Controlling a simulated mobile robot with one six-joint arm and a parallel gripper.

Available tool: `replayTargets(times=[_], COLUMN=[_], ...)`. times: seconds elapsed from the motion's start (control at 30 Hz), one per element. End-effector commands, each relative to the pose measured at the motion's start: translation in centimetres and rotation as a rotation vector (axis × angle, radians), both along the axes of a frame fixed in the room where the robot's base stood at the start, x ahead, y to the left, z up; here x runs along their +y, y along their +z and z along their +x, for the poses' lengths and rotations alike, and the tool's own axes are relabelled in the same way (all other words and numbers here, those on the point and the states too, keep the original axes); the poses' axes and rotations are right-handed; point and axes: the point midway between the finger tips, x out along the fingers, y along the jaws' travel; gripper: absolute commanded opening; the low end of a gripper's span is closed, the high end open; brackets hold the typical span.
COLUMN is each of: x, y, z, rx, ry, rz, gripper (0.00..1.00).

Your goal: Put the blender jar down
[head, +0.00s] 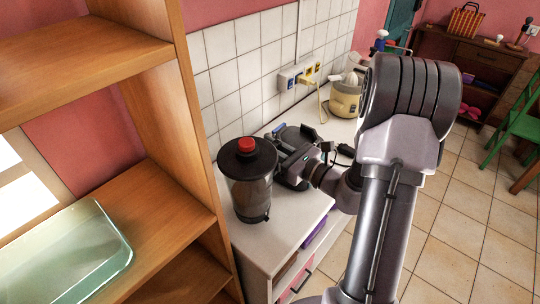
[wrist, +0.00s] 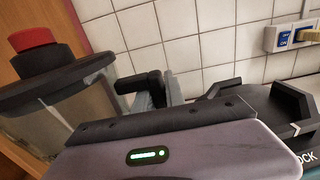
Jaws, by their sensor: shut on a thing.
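The blender jar (head: 249,190) is dark and see-through, with a black lid and a red cap. In the head view it is upright at the white counter's left end, beside the shelf; I cannot tell whether its bottom touches the counter. In the wrist view the jar (wrist: 75,118) is at the left, cut off by the frame edge. My gripper (head: 283,168) reaches in from the right and is shut on the jar on its right side. In the wrist view the gripper (wrist: 155,90) shows behind its housing; its exact contact with the jar is partly hidden.
A dark appliance (head: 290,135) lies behind my gripper, lettered in the wrist view (wrist: 290,120). A wooden shelf (head: 185,130) stands close left of the jar, holding a glass dish (head: 85,245).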

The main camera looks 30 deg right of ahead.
Motion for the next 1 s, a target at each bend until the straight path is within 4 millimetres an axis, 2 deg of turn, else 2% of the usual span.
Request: replayTargets(times=[0.3, 0.67, 0.7, 0.8, 1.0], x=[0.0, 0.0, 0.0, 0.0, 0.0], y=[-3.3, -3.5, -3.6, -3.5, -3.5], z=[-0.1, -0.1, -0.1, -0.1, -0.1], rx=[0.001, 0.001, 0.001, 0.001, 0.001], ry=[-0.001, 0.000, 0.000, 0.000, 0.000], rz=[0.003, 0.002, 0.001, 0.001, 0.001], gripper=[0.00, 0.00, 0.18, 0.36, 0.36])
